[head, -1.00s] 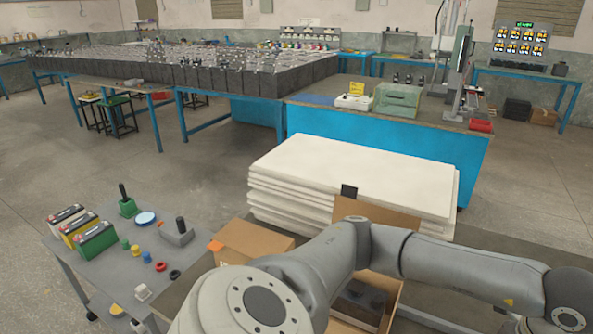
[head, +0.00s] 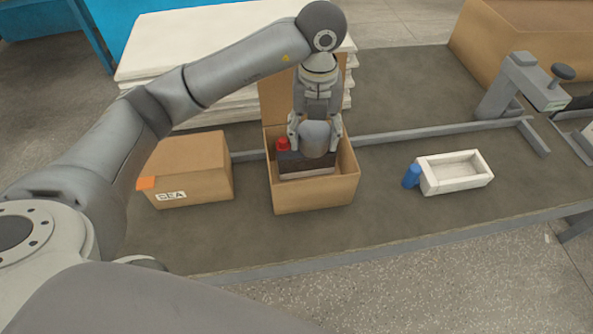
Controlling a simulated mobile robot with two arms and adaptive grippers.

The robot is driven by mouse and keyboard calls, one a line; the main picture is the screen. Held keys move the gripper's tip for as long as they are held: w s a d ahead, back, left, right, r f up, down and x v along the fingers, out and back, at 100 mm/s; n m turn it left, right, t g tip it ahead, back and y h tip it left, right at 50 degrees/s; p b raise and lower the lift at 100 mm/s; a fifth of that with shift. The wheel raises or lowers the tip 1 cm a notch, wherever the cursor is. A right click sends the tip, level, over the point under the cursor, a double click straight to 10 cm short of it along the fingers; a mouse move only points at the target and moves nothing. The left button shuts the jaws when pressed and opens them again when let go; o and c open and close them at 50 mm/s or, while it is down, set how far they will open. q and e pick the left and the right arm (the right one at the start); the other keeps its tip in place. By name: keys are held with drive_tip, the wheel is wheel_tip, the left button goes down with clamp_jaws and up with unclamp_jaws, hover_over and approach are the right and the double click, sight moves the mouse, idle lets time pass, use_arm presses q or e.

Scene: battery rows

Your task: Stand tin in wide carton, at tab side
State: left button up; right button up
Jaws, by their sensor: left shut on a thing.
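The open cardboard carton (head: 313,197) stands in the middle of the bench with its back flap raised. My left gripper (head: 315,136) points down into it from above, fingers on both sides of a rounded grey thing (head: 317,140), which looks like the tin. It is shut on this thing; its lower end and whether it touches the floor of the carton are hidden. A dark block (head: 307,168) and a red-topped thing (head: 283,145) are inside the carton, below and left of the grey thing. My right gripper is out of view.
A closed carton (head: 190,170) marked BEA, with an orange tab, stands at left. A white tray (head: 455,172) and a blue cylinder (head: 411,176) are at right. A large carton (head: 535,45) and a clamp-like stand (head: 520,85) are farther right. White sheets (head: 200,50) are stacked behind.

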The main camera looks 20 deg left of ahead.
use_arm(q)
wheel_tip(320, 180, down, 16)
drive_tip(key=shift+r+p, duration=0.1)
drive_tip(key=shift+p, duration=0.75)
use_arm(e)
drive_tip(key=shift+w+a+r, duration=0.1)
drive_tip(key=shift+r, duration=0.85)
use_arm(q)
drive_tip(key=shift+f+b, duration=0.55)
drive_tip(key=shift+f, duration=0.05)
drive_tip(key=o, duration=1.2)
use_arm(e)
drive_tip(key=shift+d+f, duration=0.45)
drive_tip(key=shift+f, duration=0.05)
